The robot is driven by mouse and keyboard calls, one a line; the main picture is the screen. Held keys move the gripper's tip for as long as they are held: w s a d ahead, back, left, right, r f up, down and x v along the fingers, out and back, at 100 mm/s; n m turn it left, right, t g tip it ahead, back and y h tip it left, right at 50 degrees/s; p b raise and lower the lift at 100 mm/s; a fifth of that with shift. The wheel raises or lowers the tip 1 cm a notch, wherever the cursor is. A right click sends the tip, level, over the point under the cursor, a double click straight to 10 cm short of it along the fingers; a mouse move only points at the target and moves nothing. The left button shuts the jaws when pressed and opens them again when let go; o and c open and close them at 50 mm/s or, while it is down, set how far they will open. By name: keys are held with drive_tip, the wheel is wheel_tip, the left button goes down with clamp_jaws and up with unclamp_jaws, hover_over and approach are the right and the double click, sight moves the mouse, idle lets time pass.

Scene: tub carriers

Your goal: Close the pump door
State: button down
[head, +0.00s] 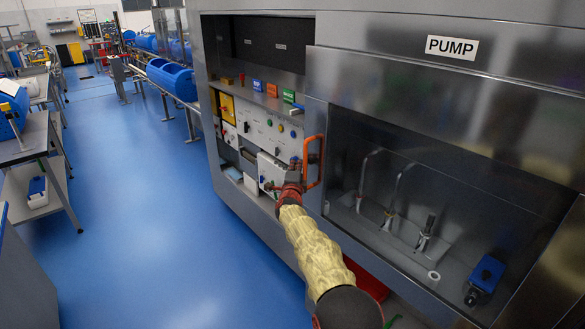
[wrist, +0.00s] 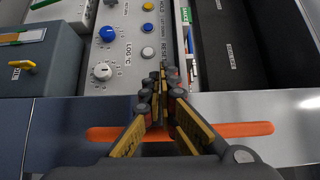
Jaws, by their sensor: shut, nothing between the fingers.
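The pump door (head: 420,85) is a grey metal panel with a large dark window, under a PUMP label (head: 452,47) in the head view. Its orange bar handle (head: 313,160) stands upright at the panel's left edge. Left of that edge the cabinet is uncovered and its control panel shows. My gripper (head: 288,190) is beside the handle's lower left, in front of the controls. In the wrist view my gripper (wrist: 163,75) is shut and empty. The handle (wrist: 235,130) runs across behind the fingers, which hide its middle. I cannot tell whether they touch it.
The control panel (head: 258,125) holds knobs, buttons and small coloured boxes. Pipes and a blue-topped device (head: 486,275) show through the window. A red object (head: 366,280) lies low beside my arm. Blue floor (head: 150,210) is clear to the left, with a table (head: 30,140) beyond.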

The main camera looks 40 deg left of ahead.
drive_tip(key=s+a+p, duration=0.2)
drive_tip(key=s+a, duration=0.1)
drive_tip(key=s, duration=0.8)
drive_tip(key=shift+s+a, duration=0.3)
drive_tip(key=shift+s, duration=0.05)
drive_tip(key=shift+r, duration=0.1)
